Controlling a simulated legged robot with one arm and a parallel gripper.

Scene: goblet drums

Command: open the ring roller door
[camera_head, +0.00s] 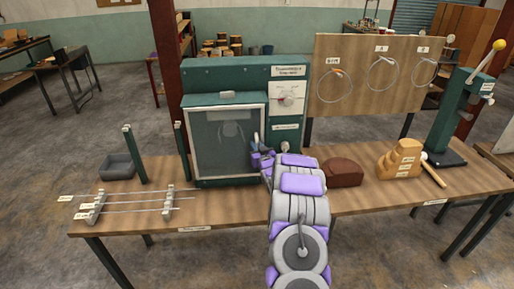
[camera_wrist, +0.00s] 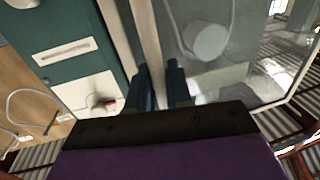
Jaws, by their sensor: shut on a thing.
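The ring roller (camera_head: 246,72) is a green cabinet standing on the wooden bench. Its front door (camera_head: 227,165) is a pale frame around a clear pane and looks closed. A roller shows dimly behind the pane. My gripper (camera_head: 260,158) is at the right side of the door, at about mid to lower height. In the wrist view, the two dark fingers of my gripper (camera_wrist: 159,84) are close together at the pale door frame (camera_wrist: 148,35), with the pane (camera_wrist: 240,55) to the right. The part between the fingertips is mostly hidden, so I cannot tell handle from frame edge.
Thin metal rods on holders (camera_head: 96,206) and a grey tray (camera_head: 117,166) lie to the left. A brown lump (camera_head: 343,172) and wooden block (camera_head: 400,160) stand to the right.

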